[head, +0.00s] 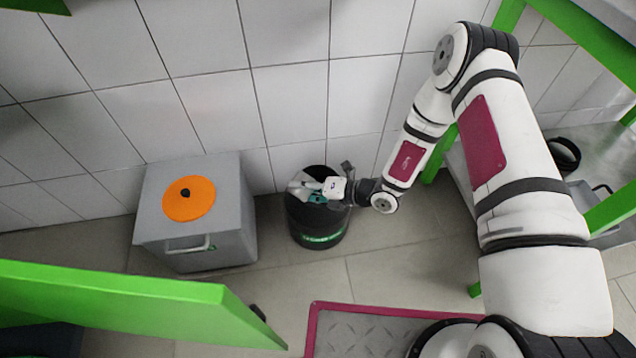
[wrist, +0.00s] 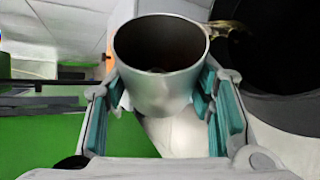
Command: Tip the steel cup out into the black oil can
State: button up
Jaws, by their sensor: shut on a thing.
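My gripper (head: 314,191) is over the mouth of the black oil can (head: 322,232), which stands on the floor against the tiled wall and has a green band. In the wrist view, my gripper's teal pads are shut on the steel cup (wrist: 158,82), one on each side. The cup's round mouth and dark inside show; I see no clear liquid level in it. A brownish-gold streak (wrist: 229,28), looking like oil, leaves the cup's right rim towards the can's dark opening (wrist: 278,60). In the head view the cup is hard to make out.
A grey box (head: 195,235) with an orange disc (head: 189,198) on top stands left of the can. A green beam (head: 120,300) crosses the lower left. A magenta-edged metal plate (head: 365,325) lies in front. Green framing (head: 508,20) stands at right.

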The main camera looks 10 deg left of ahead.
jog(key=shift+r+m, duration=0.2)
jog(key=shift+m, duration=0.2)
dwell(0.3)
jog(key=shift+w+d+f+m+g+y+b, duration=0.3)
jog(key=shift+w+d+g+y+b, duration=0.1)
jog(key=shift+w+b, duration=0.2)
jog(key=shift+w+d+f+m+b, duration=0.15)
jog(key=shift+w+m+b, duration=0.2)
jog(key=shift+b, duration=0.1)
jog(key=shift+s+g, duration=0.1)
jog(key=shift+g, duration=0.2)
jog(key=shift+r+y, duration=0.2)
jog(key=shift+y, duration=0.1)
jog(key=shift+r+m, duration=0.1)
jog(key=shift+m, duration=0.25)
